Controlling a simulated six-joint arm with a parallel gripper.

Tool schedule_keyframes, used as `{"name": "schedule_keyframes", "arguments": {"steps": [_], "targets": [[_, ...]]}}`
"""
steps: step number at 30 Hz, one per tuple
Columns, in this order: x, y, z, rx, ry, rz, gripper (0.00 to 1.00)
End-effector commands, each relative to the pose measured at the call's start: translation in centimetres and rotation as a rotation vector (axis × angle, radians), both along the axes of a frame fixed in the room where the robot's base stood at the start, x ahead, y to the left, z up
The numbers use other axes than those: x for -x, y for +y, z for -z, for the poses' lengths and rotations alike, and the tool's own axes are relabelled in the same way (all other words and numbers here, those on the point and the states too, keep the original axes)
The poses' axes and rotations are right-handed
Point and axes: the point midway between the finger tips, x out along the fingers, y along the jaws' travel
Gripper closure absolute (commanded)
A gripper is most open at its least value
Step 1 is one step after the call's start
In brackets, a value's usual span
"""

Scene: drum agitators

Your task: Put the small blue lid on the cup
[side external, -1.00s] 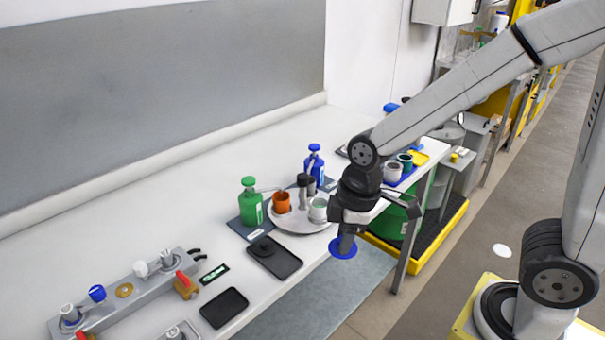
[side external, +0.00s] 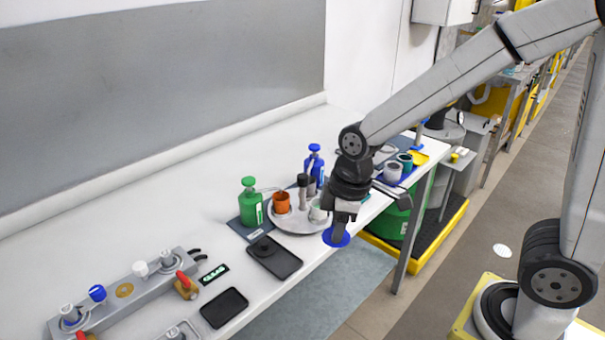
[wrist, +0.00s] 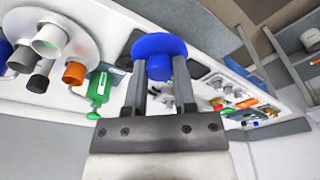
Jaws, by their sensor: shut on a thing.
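My gripper (side external: 339,236) is shut on the small blue lid (side external: 336,239), which hangs below the jaws near the table's front edge. In the wrist view the blue lid (wrist: 160,46) sits between the two fingertips (wrist: 158,68). A white cup (side external: 317,213) stands on the round grey tray (side external: 287,224), just left of and behind my gripper, which partly hides it. In the wrist view the white cup (wrist: 49,41) is at the upper left, apart from the lid. An orange cup (side external: 281,202) also stands on the tray.
A green bottle (side external: 250,203) and a blue bottle (side external: 314,165) stand near the tray. A black flat dish (side external: 274,257) lies in front. A grey valve block (side external: 125,290) is at the left. The white table (side external: 150,215) is clear toward the back.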

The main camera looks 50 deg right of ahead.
Motion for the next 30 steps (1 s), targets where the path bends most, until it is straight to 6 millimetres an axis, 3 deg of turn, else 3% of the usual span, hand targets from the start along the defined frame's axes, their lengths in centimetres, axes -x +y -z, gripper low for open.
{"name": "schedule_keyframes", "arguments": {"steps": [8,18,24,30], "targets": [[-6.0,-3.4,-0.3,0.0,0.0,0.159,1.0],[-12.7,-9.6,0.1,0.0,0.0,0.369,1.0],[-14.6,-12.0,0.3,0.0,-0.002,0.439,1.0],[-15.1,-12.7,0.4,0.0,-0.002,0.46,1.0]]}}
